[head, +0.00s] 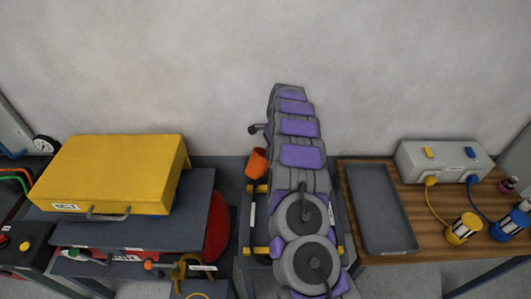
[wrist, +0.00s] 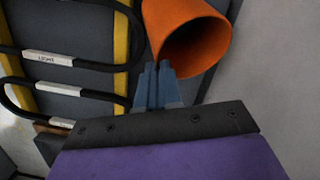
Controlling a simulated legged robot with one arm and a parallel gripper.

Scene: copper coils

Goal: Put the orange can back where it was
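The orange can (head: 257,163) shows left of my arm in the head view, tilted, over the grey surface with yellow strips. In the wrist view the orange can (wrist: 178,22) is large at the top, with its open, hollow end turned toward the lower right. My gripper (wrist: 160,70) has its blue-grey fingers close together at the can's lower left edge. They look shut on its wall, though the exact contact is partly hidden. In the head view my arm hides the gripper.
Labelled black cable loops (wrist: 60,58) lie beside yellow strips in the wrist view. A yellow case (head: 110,170) stands on the left table. An empty grey tray (head: 378,205) lies on the wooden table (head: 430,205), with a grey box (head: 438,160) and coils (head: 462,229) to its right.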

